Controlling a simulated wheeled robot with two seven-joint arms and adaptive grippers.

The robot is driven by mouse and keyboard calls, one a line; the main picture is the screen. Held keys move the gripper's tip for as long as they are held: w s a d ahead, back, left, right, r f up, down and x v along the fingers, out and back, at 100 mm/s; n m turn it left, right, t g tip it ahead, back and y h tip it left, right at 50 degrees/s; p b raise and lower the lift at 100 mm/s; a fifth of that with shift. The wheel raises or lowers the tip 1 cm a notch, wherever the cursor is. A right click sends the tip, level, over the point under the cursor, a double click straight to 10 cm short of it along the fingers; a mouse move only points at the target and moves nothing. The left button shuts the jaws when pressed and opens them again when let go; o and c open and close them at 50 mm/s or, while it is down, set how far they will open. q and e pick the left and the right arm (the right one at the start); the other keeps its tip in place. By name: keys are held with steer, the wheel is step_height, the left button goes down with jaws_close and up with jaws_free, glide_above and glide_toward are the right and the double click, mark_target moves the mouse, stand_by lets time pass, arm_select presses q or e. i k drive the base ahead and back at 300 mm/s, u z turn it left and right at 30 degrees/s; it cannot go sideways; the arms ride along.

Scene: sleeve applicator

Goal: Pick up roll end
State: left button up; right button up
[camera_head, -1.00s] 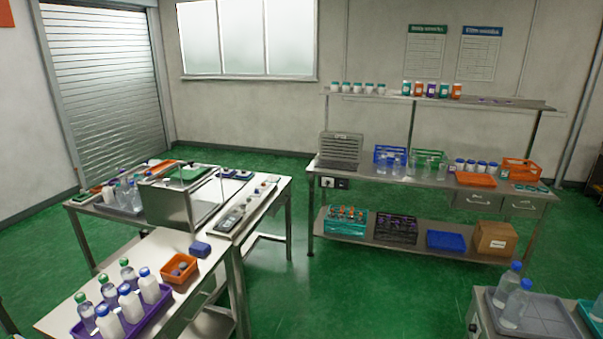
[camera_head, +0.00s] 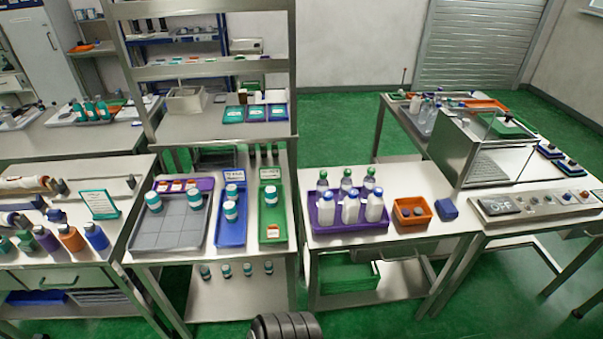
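A pale roll-like item (camera_head: 25,184) lies on the left bench at the picture's left edge, partly cut off. It has a brownish part on top. I cannot make out a loose roll end on it. Neither of my grippers shows in the head view. A dark ribbed part (camera_head: 286,326) shows at the bottom edge; I cannot tell what it is.
The left bench (camera_head: 95,250) also holds several coloured bottles and a teal sign (camera_head: 100,205). The middle bench has a grey tray (camera_head: 180,222), a blue tray (camera_head: 231,218) and a green tray (camera_head: 272,220). A purple crate (camera_head: 325,213) of bottles stands right. Green floor is open between benches.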

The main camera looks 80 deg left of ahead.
mark_target(232, 192)
steer(key=u, duration=3.9)
